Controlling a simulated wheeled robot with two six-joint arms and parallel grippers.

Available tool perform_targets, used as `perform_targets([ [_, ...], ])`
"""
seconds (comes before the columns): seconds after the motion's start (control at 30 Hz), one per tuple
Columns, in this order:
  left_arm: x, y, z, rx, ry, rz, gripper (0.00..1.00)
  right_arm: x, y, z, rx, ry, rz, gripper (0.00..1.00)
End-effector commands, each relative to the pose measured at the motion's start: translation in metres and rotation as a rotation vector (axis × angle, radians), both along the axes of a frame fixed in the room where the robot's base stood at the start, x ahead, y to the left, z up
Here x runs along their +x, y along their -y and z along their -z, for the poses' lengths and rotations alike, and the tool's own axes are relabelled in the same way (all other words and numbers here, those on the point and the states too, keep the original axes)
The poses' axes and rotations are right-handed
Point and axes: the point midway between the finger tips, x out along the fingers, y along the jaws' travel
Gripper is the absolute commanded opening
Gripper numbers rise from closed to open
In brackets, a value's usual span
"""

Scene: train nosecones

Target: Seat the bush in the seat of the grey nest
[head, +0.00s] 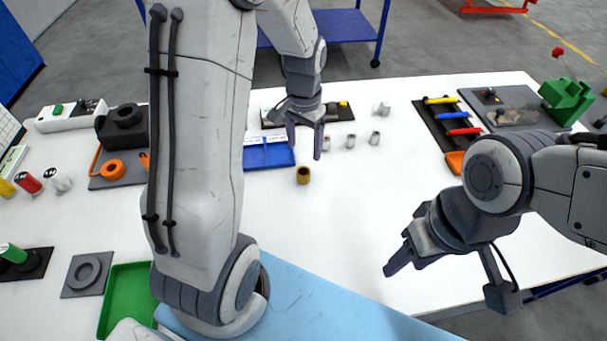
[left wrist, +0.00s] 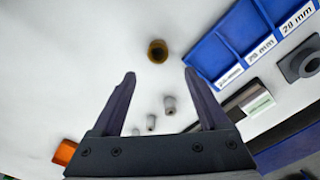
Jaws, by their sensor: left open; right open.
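The bush, a short brown-gold hollow cylinder (head: 303,174), stands upright on the white table. In the left wrist view the bush (left wrist: 157,51) shows just beyond and between the fingertips. My left gripper (head: 304,153) is open and empty, with its fingers pointing down close to the bush; it also shows in the left wrist view (left wrist: 160,75). A grey square block with a round ringed recess (head: 87,273), which looks like the grey nest, lies at the front left with nothing seen in it. My right gripper (head: 397,255) is open and empty over the right side of the table.
Small grey cylinders (head: 350,141) stand right of the left gripper. A blue labelled tray (head: 268,154) lies left of the bush. A green tray (head: 125,300) lies beside the grey block. My left arm hides part of the left table. The table's centre right is clear.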

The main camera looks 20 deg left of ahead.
Motion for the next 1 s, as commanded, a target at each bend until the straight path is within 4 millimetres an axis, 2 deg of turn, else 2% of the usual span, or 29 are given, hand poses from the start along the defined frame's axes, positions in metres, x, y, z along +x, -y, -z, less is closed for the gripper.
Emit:
perform_targets([
  [0.1, -0.001, 0.000, 0.019, 0.000, -0.004, 0.000, 0.78, 0.000, 0.000, -0.001, 0.000, 0.000, 0.000, 0.50],
  [0.37, -0.004, 0.001, 0.040, -0.001, -0.005, 0.000, 0.78, 0.000, 0.000, -0.005, 0.000, 0.000, 0.000, 0.50],
  [0.6, -0.009, 0.002, 0.074, 0.000, -0.004, 0.001, 0.78, 0.000, 0.000, -0.010, 0.000, 0.000, 0.000, 0.50],
  [0.7, -0.009, 0.002, 0.081, -0.001, -0.002, 0.001, 0.78, 0.000, 0.000, -0.010, 0.000, 0.000, 0.000, 0.50],
  [0.93, -0.008, 0.002, 0.082, 0.000, 0.001, 0.001, 0.78, 0.000, 0.000, -0.010, 0.000, 0.000, 0.000, 0.50],
  [1.0, -0.008, 0.002, 0.082, 0.000, 0.001, 0.001, 0.51, 0.000, 0.000, -0.010, 0.000, 0.000, 0.000, 0.50],
])
